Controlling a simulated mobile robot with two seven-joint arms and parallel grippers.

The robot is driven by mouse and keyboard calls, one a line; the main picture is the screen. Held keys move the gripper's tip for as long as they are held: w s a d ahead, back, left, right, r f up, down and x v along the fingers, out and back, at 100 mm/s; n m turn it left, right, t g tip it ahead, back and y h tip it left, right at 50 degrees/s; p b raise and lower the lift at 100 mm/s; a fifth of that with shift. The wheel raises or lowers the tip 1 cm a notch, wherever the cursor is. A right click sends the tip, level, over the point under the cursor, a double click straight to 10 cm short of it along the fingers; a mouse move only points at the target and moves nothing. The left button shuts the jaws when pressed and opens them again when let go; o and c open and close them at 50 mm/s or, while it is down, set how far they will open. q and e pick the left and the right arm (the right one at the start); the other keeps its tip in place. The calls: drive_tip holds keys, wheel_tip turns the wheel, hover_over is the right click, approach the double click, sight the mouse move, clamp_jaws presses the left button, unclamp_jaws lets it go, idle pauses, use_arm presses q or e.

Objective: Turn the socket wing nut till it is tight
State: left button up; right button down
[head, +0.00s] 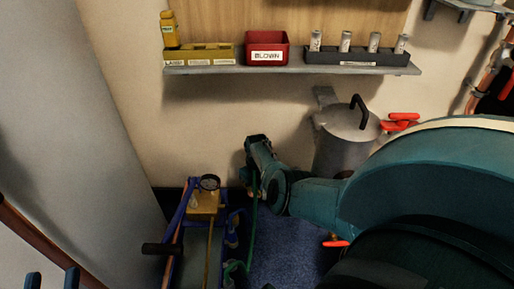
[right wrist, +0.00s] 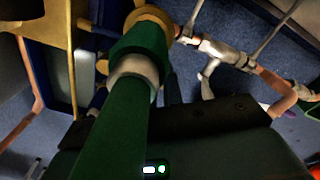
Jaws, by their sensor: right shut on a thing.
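My right arm comes in from the right in the head view and reaches down to the centre. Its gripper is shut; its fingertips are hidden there. In the right wrist view a green hose (right wrist: 112,130) fills the front and ends in a pale ring (right wrist: 135,68), a green sleeve (right wrist: 143,40) and a brass collar (right wrist: 150,17). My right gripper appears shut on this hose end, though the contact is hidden. I cannot clearly make out the socket wing nut. A silver fitting with a protruding wing (right wrist: 207,88) lies just beyond. My left gripper (head: 52,281) is open and empty, at lower left.
Copper pipe (right wrist: 277,84) runs beside the silver fitting. A grey lidded canister (head: 343,150) stands behind my right arm. A wall shelf (head: 290,70) holds a red box (head: 267,50). Blue carpet (head: 290,255) shows between manifold and arm.

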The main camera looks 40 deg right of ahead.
idle(0.3)
drive_tip(key=c, duration=1.5)
unclamp_jaws()
